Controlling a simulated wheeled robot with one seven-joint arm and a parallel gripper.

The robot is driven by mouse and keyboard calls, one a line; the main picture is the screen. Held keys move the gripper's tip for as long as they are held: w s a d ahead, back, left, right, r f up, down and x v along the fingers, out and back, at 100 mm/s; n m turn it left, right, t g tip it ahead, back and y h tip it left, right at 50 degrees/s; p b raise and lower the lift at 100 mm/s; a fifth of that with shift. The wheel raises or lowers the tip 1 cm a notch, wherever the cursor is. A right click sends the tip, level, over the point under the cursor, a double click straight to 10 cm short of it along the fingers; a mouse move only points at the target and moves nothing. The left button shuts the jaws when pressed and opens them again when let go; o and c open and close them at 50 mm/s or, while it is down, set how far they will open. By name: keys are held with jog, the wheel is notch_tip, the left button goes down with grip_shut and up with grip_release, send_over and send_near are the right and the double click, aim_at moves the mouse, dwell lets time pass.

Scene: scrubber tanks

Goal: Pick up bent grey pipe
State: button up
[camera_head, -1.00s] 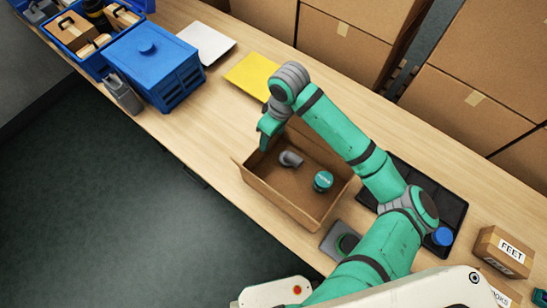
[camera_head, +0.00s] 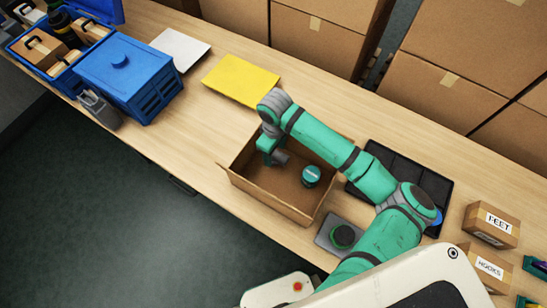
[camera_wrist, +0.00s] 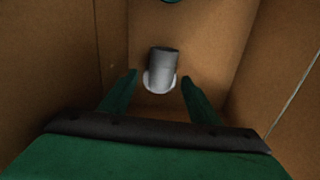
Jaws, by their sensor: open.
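The bent grey pipe (camera_head: 281,158) lies inside an open cardboard box (camera_head: 262,197) on the wooden table. In the wrist view the pipe (camera_wrist: 162,70) lies on the box floor, with a lighter grey end toward me. My gripper (camera_head: 269,156) reaches down into the box at its left end. In the wrist view my gripper (camera_wrist: 160,88) is open, with its two green fingers on either side of the pipe's near end. The pipe is apart from both fingers; the height left between them is hard to tell.
A teal-capped round item (camera_head: 311,176) lies in the box, right of the pipe. The box walls stand close around my gripper. A yellow sheet (camera_head: 241,80) lies behind, a black tray (camera_head: 436,186) to the right, and a blue crate (camera_head: 128,78) to the left.

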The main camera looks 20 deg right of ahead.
jog(key=shift+a+f, duration=0.1)
jog(key=shift+f, duration=0.65)
jog(key=shift+c, duration=0.7)
jog(key=c, duration=0.7)
jog(key=shift+r, duration=0.2)
